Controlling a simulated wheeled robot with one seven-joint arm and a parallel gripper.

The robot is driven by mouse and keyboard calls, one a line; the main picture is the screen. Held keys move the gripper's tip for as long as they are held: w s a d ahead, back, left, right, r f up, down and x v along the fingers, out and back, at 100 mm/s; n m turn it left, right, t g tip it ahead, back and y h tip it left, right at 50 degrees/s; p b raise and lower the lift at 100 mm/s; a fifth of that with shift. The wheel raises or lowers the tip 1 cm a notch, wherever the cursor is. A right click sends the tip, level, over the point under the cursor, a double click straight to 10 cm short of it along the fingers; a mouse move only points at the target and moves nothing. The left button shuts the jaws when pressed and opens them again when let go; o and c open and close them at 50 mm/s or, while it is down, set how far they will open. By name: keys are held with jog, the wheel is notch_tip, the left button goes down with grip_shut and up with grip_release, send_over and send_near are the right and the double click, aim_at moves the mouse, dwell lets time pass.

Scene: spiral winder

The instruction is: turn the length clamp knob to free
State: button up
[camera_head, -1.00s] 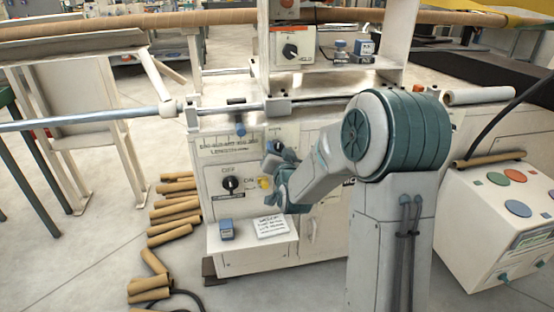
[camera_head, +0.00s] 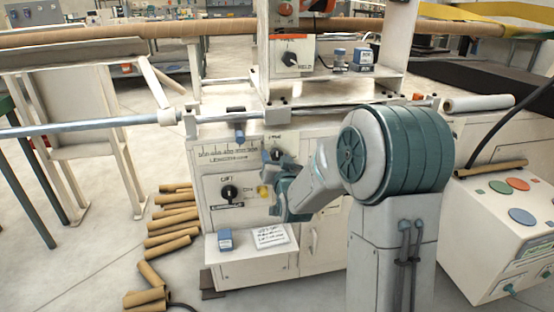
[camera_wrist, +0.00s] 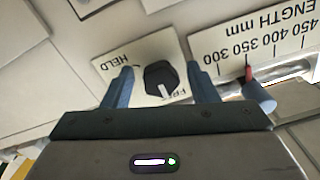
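The length clamp knob (camera_wrist: 161,78) is black and many-sided, on a white plate lettered HELD and FREE. Its white pointer mark is on the side towards the FREE lettering. My gripper (camera_wrist: 160,70) is open, with one blue finger on each side of the knob and a visible gap on both sides. In the head view my gripper (camera_head: 271,160) is at the front panel of the machine, where it and my wrist partly cover the knob area. The length scale (camera_wrist: 262,50) with a red pointer and a blue stub is beside the plate.
Below is an OFF/ON switch (camera_head: 229,192) and a yellow knob (camera_head: 263,191). A shelf bears a blue box (camera_head: 225,239) and a paper card (camera_head: 270,236). Another knob (camera_head: 289,58) marked HELD is higher up. Cardboard tubes (camera_head: 172,225) lie on the floor at left.

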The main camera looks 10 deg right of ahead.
jog(key=s+b, duration=0.6)
jog(key=s, duration=0.7)
jog(key=shift+s+b, duration=0.35)
dwell(0.4)
jog(key=s+r+n+g+p, duration=0.1)
jog(key=s+r+g+p, duration=0.6)
jog(key=p, duration=1.2)
jog(key=s+r+n+g+p, duration=0.2)
jog(key=s+r+g+p, duration=0.6)
jog(key=s+r+p, duration=0.7)
jog(key=w+p+v, duration=0.1)
jog(key=p+v, duration=0.3)
jog(key=v, duration=0.2)
